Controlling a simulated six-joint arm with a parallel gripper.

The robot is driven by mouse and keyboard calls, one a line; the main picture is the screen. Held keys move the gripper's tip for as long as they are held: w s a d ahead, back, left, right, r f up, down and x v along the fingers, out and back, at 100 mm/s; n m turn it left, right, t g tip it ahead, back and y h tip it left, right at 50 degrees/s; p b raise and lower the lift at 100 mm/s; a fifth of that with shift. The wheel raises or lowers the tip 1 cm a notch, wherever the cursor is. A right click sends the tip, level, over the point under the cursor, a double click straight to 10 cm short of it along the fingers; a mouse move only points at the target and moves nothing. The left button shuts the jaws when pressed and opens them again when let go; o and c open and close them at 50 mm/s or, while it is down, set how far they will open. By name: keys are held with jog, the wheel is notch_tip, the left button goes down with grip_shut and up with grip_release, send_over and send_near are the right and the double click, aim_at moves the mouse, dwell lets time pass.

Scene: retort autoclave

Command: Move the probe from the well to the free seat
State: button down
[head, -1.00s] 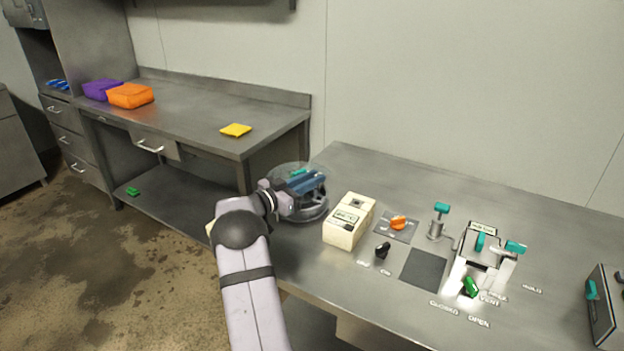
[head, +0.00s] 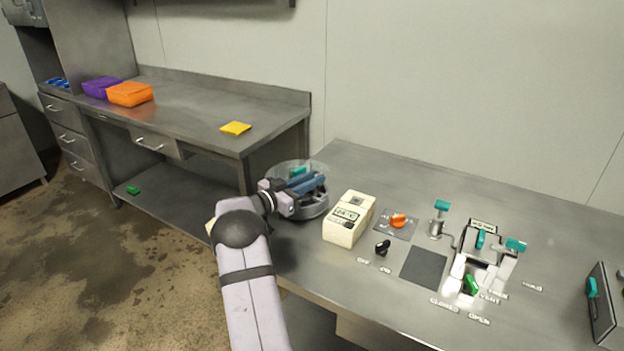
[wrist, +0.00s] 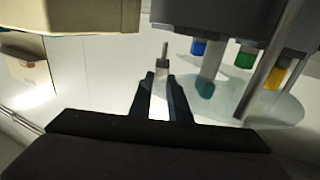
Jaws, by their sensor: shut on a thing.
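My gripper (head: 314,184) is at the clear round-topped unit (head: 318,208) at the left end of the bench. In the wrist view my gripper (wrist: 160,100) is shut on a pale piece with a grey collar and thin metal pin, which appears to be the probe (wrist: 162,62). Beside it on the right are dark bodies with blue (wrist: 198,47), green (wrist: 244,59), yellow (wrist: 275,76) and teal (wrist: 205,89) ends over a clear disc. The held probe is hidden in the head view. I cannot tell which seat is free.
A cream box (head: 343,232) with a display and a dark opening on top stands just right of my gripper. Further right are an orange knob (head: 398,220), a black knob (head: 382,247), a dark square pad (head: 424,268) and a teal-handled fixture (head: 482,255). The back of the bench is clear.

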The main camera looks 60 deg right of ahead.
jog(key=shift+f, duration=0.25)
